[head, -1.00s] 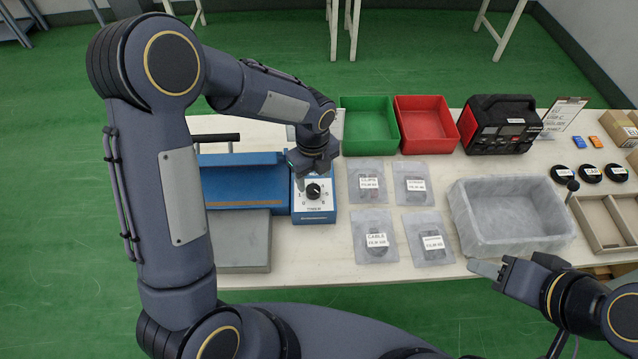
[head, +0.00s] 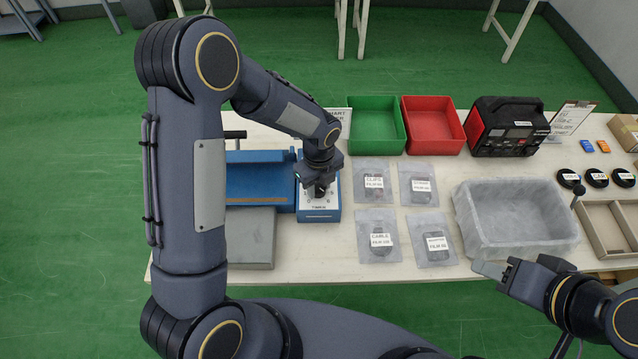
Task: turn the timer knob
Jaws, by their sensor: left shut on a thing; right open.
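The timer (head: 319,214) is a blue box with a white dial face, at the right end of the blue sealing machine (head: 258,180). Its black timer knob (head: 320,193) shows only in part below my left gripper (head: 319,186). My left gripper points down over the dial and is shut on the knob; its fingertips are mostly hidden by the hand. My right gripper (head: 490,269) is open and empty, near the table's front edge at the right, in front of the grey tray.
Several labelled bags (head: 375,183) lie right of the timer. A green bin (head: 377,126), a red bin (head: 433,126) and a black-and-red device (head: 507,126) stand behind. A translucent grey tray (head: 467,247) and a divided wooden box (head: 601,236) are at the right.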

